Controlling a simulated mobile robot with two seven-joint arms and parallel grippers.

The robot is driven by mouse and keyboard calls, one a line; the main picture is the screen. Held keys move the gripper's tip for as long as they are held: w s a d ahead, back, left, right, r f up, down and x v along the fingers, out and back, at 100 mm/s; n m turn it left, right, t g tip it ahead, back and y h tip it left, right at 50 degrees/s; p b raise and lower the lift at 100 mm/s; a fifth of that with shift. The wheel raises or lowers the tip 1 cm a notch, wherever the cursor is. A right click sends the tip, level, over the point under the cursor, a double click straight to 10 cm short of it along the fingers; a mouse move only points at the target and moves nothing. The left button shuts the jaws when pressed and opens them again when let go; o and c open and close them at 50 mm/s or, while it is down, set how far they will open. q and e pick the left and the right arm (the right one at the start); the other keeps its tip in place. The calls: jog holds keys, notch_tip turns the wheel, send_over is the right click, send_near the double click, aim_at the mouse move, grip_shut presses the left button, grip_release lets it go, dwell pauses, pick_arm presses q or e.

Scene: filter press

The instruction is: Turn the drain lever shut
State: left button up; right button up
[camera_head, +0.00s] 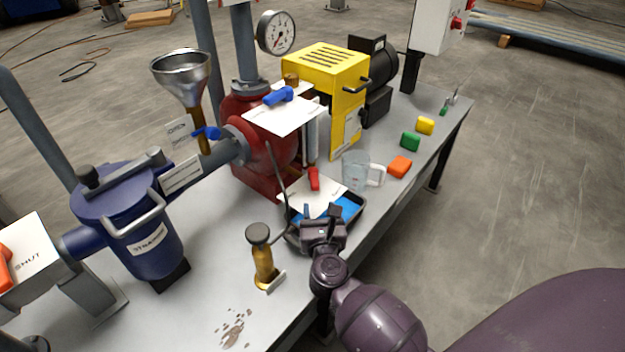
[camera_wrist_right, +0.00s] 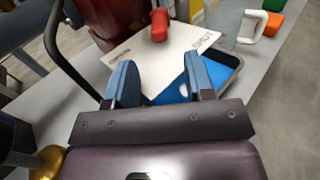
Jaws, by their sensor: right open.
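The red drain lever (camera_head: 314,178) hangs low at the front of the red pump body, above a white plate (camera_head: 298,194). It also shows in the right wrist view (camera_wrist_right: 159,24) at the top, and the plate (camera_wrist_right: 135,53) carries lettering that seems to read SHUT at its right end. My right gripper (camera_head: 320,212) is in front of the plate and lever, over the tray. In the right wrist view its two blue fingers (camera_wrist_right: 160,75) are spread with nothing between them, pointing toward the lever and apart from it. My left gripper is not in view.
A dark tray with a blue inside (camera_head: 351,208) sits under the plate. A clear jug (camera_head: 356,170) stands right of it. A brass, black-knobbed part (camera_head: 262,258) stands left of my gripper. A thin dark rod (camera_head: 276,175) slants down nearby. Coloured blocks (camera_head: 400,166) lie along the bench's right edge.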

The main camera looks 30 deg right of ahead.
aim_at(316, 188)
jog(key=b+x, duration=0.1)
jog(key=x, duration=0.9)
jog(key=shift+w+d, duration=0.15)
jog(key=shift+w, duration=0.15)
jog(key=shift+c, duration=0.3)
grip_shut()
